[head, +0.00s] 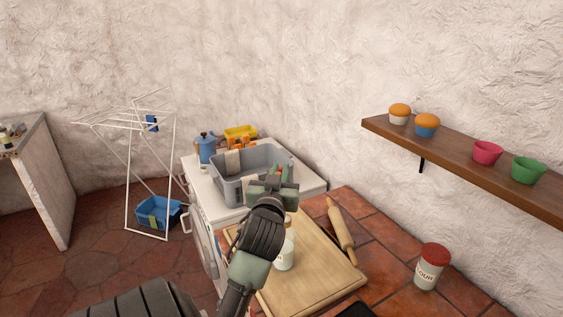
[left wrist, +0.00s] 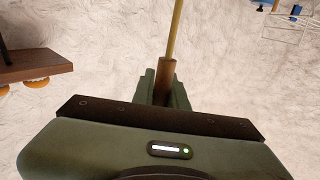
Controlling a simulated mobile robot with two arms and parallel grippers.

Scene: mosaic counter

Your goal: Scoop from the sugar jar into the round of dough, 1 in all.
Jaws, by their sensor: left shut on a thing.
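My left gripper (head: 272,188) is raised over the far end of the wooden board. In the left wrist view, it (left wrist: 163,88) is shut on the brown handle (left wrist: 166,72) of a tool with a thin brass-coloured shaft (left wrist: 176,25). The tool's far end is out of that view, and I cannot make out the tool in the head view. A white jar (head: 285,258) with partly hidden lettering stands at the board, behind my left arm. It may be the sugar jar; its label is not readable. I cannot see the round of dough. My right gripper is not in view.
A rolling pin (head: 341,223) lies along the right side of the wooden board (head: 325,278). A red-lidded flour jar (head: 431,268) stands on the tiled counter at right. A grey tub (head: 229,190) sits beyond the board. A wall shelf (head: 465,162) holds cups and muffins.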

